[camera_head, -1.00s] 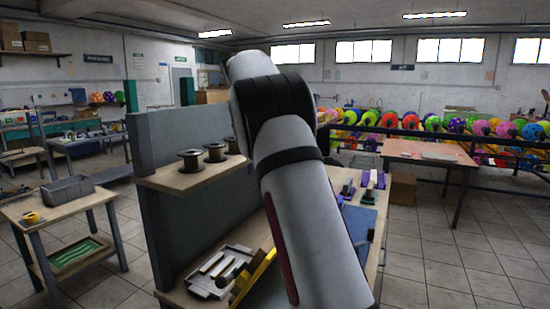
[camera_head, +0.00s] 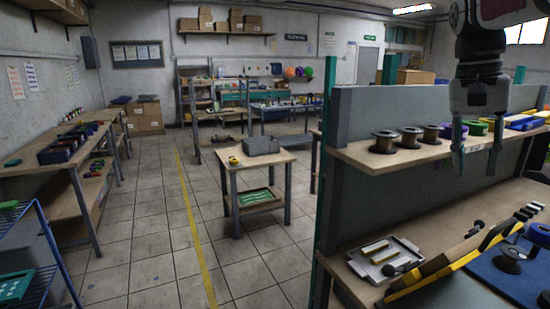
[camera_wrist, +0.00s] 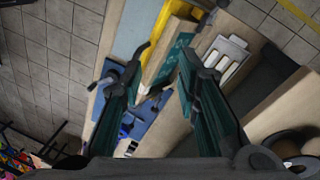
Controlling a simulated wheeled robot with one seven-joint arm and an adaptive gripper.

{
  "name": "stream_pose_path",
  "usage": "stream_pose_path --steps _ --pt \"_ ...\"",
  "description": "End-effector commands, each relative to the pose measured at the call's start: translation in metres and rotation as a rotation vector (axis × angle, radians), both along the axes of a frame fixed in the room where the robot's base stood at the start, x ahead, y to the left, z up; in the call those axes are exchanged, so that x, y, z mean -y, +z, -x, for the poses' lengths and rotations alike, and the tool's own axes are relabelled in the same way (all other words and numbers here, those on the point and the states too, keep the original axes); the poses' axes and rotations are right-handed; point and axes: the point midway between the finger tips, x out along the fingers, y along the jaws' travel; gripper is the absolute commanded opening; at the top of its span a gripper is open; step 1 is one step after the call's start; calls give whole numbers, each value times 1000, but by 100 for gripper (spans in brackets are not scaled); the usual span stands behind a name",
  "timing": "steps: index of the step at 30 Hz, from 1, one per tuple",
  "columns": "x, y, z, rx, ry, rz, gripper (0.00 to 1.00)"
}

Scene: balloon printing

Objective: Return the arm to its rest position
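My gripper (camera_head: 477,170) hangs fingers-down at the right of the head view, in front of the shelf of the workbench. Its two dark fingers are apart with nothing between them. In the wrist view my gripper (camera_wrist: 158,72) also shows open and empty, above the bench top with its blue mat and tools. My arm's upper links leave the top edge of the head view.
The workbench shelf (camera_head: 400,158) carries black spools (camera_head: 410,137) and small colored bins (camera_head: 522,122). Below lie a white tray (camera_head: 388,258) and a blue mat (camera_head: 505,280). A small table (camera_head: 240,165) with a grey bin (camera_head: 261,145) stands left; the aisle floor is clear.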

Motion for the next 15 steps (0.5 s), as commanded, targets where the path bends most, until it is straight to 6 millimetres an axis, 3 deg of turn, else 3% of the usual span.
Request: stream_pose_path --steps 8,15 --pt "-57 -11 49 135 232 -36 30" --pt "-103 -36 95 246 427 -46 30"
